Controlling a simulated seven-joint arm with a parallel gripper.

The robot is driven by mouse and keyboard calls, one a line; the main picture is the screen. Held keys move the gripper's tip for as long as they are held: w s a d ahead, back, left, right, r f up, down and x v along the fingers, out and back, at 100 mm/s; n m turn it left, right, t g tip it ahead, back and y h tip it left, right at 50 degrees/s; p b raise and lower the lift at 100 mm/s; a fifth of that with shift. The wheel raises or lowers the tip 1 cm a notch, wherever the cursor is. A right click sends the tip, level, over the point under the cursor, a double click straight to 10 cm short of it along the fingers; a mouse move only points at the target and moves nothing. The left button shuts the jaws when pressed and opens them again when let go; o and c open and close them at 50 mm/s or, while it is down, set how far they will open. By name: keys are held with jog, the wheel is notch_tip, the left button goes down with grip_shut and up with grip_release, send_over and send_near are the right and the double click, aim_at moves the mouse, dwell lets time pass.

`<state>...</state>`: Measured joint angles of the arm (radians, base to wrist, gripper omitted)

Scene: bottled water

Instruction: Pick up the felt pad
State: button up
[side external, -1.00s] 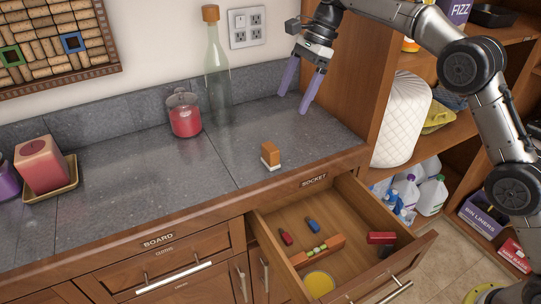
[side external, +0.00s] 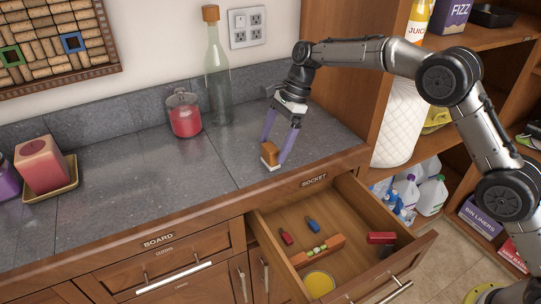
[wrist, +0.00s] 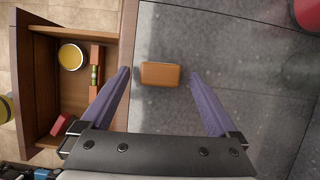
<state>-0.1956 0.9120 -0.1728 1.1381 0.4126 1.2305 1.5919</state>
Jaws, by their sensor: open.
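A small orange-brown block with a white layer along its bottom (side external: 270,156) stands on the grey counter near its front edge; it looks like the felt pad. In the wrist view the block (wrist: 160,75) shows its brown top, and the white layer is hidden. My gripper (side external: 273,153) is low over the counter with its purple fingers spread around the block. In the wrist view my gripper (wrist: 160,73) is open, one finger on each side, with a gap visible on both sides of the block.
An open drawer (side external: 352,198) below the counter holds small red and blue pieces, a wooden bar with green parts and a yellow round item. A red jar (side external: 185,116) and a tall glass bottle (side external: 217,75) stand further back. The counter around the block is clear.

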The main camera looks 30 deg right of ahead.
jog(key=shift+x, duration=1.25)
jog(key=c, duration=1.4)
jog(key=shift+c, duration=0.2)
jog(key=shift+r, duration=0.1)
